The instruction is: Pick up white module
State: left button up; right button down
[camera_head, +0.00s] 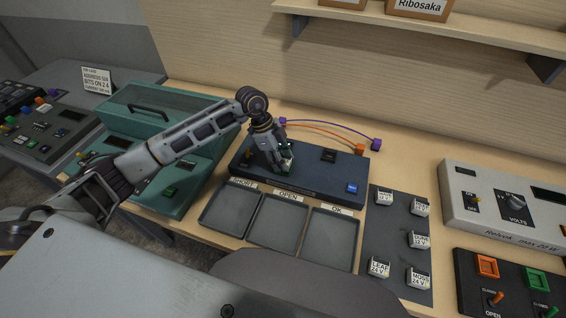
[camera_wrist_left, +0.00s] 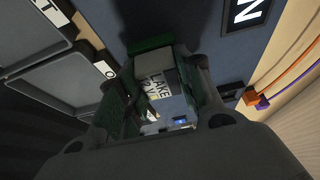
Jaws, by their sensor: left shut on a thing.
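My left gripper (camera_head: 285,163) is over the dark blue console (camera_head: 325,178) and is shut on a white module. In the left wrist view this module (camera_wrist_left: 158,85) has a label reading "LAKE" and sits between the finger pads of the gripper (camera_wrist_left: 165,95). The fingers hide much of the module in the head view, and I cannot tell whether it touches the console. Several other white labelled modules, such as "LEAF" (camera_head: 379,268) and "MOSS" (camera_head: 417,278), stand on a dark mat (camera_head: 392,236) at the right. My right gripper is not in view.
Three empty grey trays, "SHORT" (camera_head: 230,209), "OPEN" (camera_head: 277,224) and "OK" (camera_head: 329,238), lie in front of the console. A teal case (camera_head: 130,150) stands left. A grey power supply (camera_head: 505,205) stands right. Orange and purple cables run behind the console. A shelf (camera_head: 430,27) overhangs the back.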

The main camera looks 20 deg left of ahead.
pick_arm(q)
notch_tip(320, 180, up, 10)
jog(key=b, duration=0.1)
jog(key=shift+b, duration=0.3)
dwell(0.4)
jog(key=shift+f, duration=0.1)
dwell(0.5)
